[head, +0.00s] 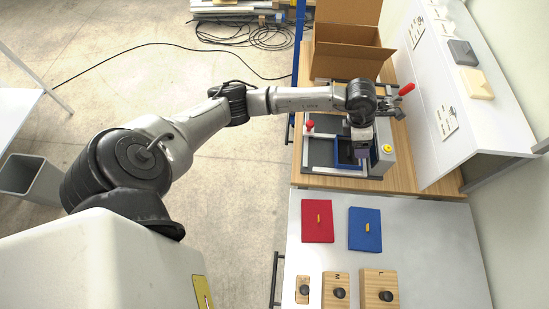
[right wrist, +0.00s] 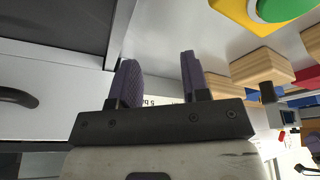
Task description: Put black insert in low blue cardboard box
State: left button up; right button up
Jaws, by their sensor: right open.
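A low blue box (head: 341,164) sits in the grey forming machine (head: 376,168), with its blue walls showing and its right part hidden by my left gripper. My left gripper (head: 361,154) points down over the right side of the box. Whether its fingers are apart, or hold anything, is too small to tell. A dark grey-black block (head: 462,52), which looks like the black insert, lies on the white shelf at the upper right, apart from both grippers. My right gripper (right wrist: 160,78) shows only in its wrist view, with its purple fingers apart and nothing between them.
A red panel (head: 317,222) and a blue panel (head: 364,230) lie on the grey table, with wooden blocks with black knobs (head: 380,287) in front. A beige block (head: 476,83) is on the shelf. An open cardboard carton (head: 345,60) stands behind the machine.

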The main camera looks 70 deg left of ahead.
pick_arm(q)
jog(key=s+d+r+n+t+h, duration=0.1)
jog(key=s+d+r+h, duration=0.1)
jog(key=d+h, duration=0.45)
jog(key=s+d+r+n+t+h, duration=0.1)
jog(key=s+d+t+h, duration=0.15)
jog(key=d, duration=0.75)
pick_arm(e)
jog(key=shift+d, duration=0.1)
pick_arm(q)
notch_tip(320, 180, up, 7)
jog(key=s+d+n+t+h, duration=0.1)
jog(key=n+t+h, duration=0.2)
jog(key=n+t, duration=0.65)
jog(key=s+a+f+n+y, duration=0.45)
jog(key=n+y, duration=0.45)
jog(key=n, duration=0.3)
jog(key=s+a+f+n+y, duration=0.3)
jog(key=a+f+n+y, duration=0.4)
jog(key=n, duration=0.5)
jog(key=s+d+f+n+g, duration=0.1)
jog(key=s+f+g, duration=0.1)
jog(key=s+g, duration=0.2)
jog(key=s+d+f+n+g, duration=0.1)
jog(key=s+f+n+g, duration=0.1)
jog(key=s, duration=0.6)
jog(key=s+d+f+n+g+h, duration=0.1)
jog(key=s+f+g, duration=0.3)
jog(key=s, duration=0.3)
jog(key=shift+g, duration=0.8)
